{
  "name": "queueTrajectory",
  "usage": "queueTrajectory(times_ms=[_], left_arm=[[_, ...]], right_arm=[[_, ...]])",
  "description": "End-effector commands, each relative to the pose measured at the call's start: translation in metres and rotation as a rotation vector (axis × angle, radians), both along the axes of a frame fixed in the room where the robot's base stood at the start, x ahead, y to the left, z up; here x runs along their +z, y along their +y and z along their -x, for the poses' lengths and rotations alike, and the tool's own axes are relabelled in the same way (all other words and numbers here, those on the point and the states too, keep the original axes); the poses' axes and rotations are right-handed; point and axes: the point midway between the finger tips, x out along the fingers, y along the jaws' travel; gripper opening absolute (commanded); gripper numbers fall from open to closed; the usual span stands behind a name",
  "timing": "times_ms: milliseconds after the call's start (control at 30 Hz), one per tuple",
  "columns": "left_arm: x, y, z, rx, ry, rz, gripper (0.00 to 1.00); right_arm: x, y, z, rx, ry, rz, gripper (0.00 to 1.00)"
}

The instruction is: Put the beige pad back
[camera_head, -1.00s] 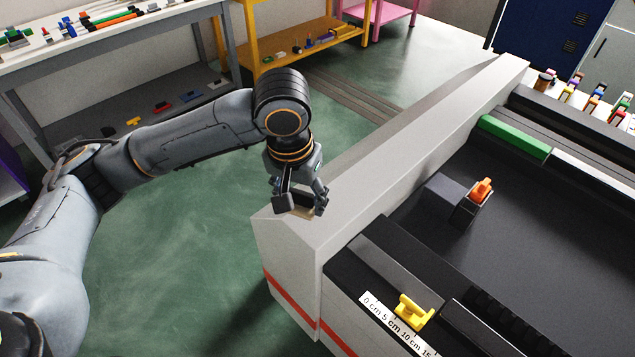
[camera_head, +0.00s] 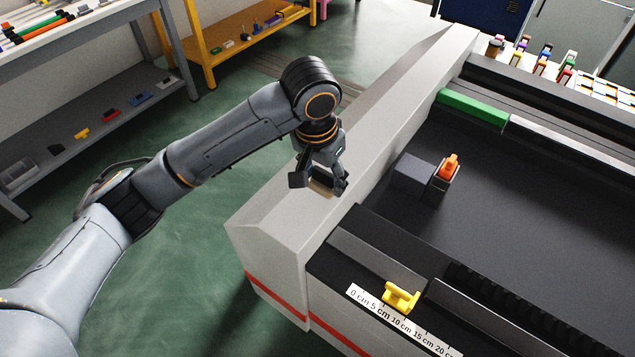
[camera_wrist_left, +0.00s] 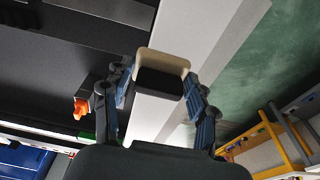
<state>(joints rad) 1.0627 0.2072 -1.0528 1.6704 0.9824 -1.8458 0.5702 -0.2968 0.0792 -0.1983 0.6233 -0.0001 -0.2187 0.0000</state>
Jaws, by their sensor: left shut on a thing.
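My left gripper (camera_head: 322,184) is shut on the beige pad (camera_head: 319,188). In the head view the pad is a small light patch between the fingers, mostly hidden by them, above the sloped grey side wall of the machine. In the left wrist view the gripper (camera_wrist_left: 160,85) holds the beige pad (camera_wrist_left: 163,60) between its two fingertips, and a black block face shows below the beige part. The pad is clear of any surface as far as I can tell. My right gripper is not in view.
The grey machine wall (camera_head: 275,215) lies under the gripper. Shelves (camera_head: 100,120) stand at the left.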

Motion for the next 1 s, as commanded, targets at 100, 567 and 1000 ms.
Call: queueTrajectory(times_ms=[100,567,1000], left_arm=[[-0.023,0.005,-0.016,0.002,0.007,-0.004,0.33],[-0.070,0.011,-0.038,-0.001,0.005,-0.003,0.33],[-0.084,0.011,-0.038,-0.002,0.003,-0.001,0.33]], right_arm=[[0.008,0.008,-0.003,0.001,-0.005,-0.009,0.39],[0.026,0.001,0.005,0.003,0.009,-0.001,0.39],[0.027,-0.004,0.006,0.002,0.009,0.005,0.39]])
